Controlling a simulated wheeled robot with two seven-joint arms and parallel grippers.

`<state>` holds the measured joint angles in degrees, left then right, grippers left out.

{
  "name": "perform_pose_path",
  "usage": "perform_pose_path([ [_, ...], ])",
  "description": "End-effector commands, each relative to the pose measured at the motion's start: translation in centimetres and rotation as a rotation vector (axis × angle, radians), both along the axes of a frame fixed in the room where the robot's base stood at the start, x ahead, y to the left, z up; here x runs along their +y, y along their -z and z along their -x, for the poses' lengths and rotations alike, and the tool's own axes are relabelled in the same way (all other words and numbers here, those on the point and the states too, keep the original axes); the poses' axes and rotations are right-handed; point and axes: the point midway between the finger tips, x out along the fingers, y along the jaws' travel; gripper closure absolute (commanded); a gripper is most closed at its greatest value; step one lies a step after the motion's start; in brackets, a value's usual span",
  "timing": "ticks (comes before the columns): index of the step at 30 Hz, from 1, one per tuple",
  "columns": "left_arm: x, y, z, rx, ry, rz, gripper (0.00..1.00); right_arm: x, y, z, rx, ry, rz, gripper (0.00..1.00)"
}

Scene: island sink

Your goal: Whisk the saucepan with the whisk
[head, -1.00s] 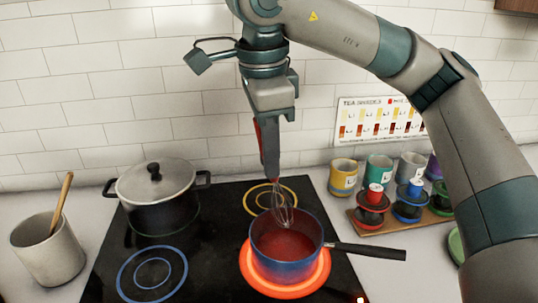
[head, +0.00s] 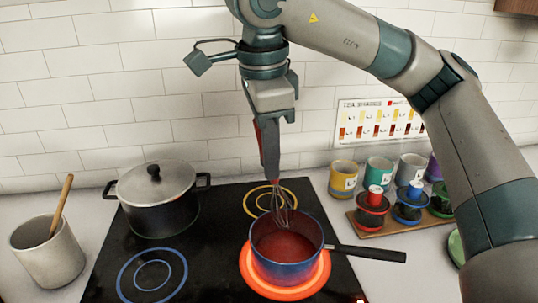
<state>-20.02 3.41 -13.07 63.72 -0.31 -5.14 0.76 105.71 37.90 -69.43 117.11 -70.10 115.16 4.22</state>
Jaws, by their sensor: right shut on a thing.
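A blue saucepan (head: 287,268) with red liquid inside and a black handle pointing right stands on a glowing red burner of the black cooktop. My right gripper (head: 270,160) is above the pan's back rim, pointing down. It is shut on the whisk (head: 280,196), whose red handle end shows beside the fingers. The whisk's wire head hangs down at the back left part of the pan's opening. I cannot tell how deep its tip reaches. My left gripper is not in view.
A lidded pot (head: 158,200) stands at the back left of the cooktop (head: 215,270). A grey crock (head: 48,252) with a wooden utensil stands further left. Cups (head: 343,178) and small jars on a wooden board (head: 395,228) stand at the right. A tiled wall is behind.

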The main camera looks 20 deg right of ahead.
Motion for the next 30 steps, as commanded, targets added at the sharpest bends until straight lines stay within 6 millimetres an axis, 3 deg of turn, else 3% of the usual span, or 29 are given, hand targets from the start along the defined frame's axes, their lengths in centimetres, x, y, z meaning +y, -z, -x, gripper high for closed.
perform_pose_path([
  [8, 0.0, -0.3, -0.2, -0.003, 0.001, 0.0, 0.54, 0.0, -0.3, 0.0, 0.0, 0.0, 0.0, 1.0],
  [24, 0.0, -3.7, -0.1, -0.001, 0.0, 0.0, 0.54, 0.0, -4.5, 0.0, 0.0, 0.0, 0.0, 1.0],
  [30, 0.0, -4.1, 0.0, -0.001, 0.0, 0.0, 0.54, 0.0, -5.1, 0.0, 0.0, 0.0, 0.0, 1.0],
])
